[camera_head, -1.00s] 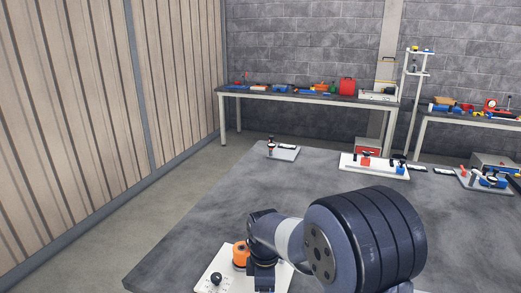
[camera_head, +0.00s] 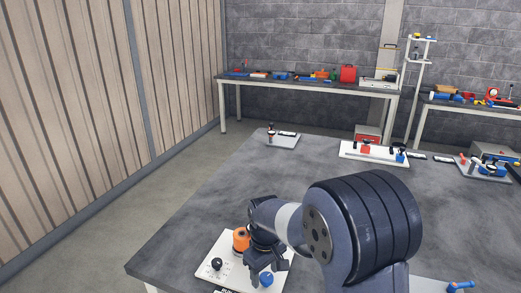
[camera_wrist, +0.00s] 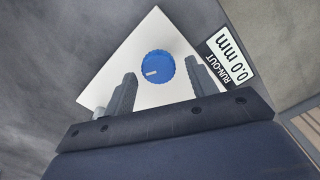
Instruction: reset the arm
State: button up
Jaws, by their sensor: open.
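My gripper (camera_wrist: 160,88) is open and empty in the wrist view, its two grey fingers apart. A blue knob (camera_wrist: 157,66) with a white mark stands on a white plate (camera_wrist: 131,50), beyond and between the fingertips. A label reading "RUN-OUT 0.0 mm" (camera_wrist: 228,55) lies beside the knob. In the head view my arm reaches over the near left of the grey table, and the blue knob (camera_head: 266,279) shows just below the wrist. The white plate (camera_head: 206,268) also carries an orange cylinder (camera_head: 241,240) and a black ball knob (camera_head: 216,264).
The grey table (camera_head: 215,200) has bare room to the left and behind my arm. A small white fixture (camera_head: 283,141), a long white fixture (camera_head: 380,153) and another fixture (camera_head: 484,170) stand along its far edge. A back bench (camera_head: 300,83) holds several tools.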

jog(key=m, duration=0.7)
jog(key=shift+d, duration=0.2)
jog(key=m, duration=0.4)
jog(key=shift+d, duration=0.1)
jog(key=shift+m, duration=1.7)
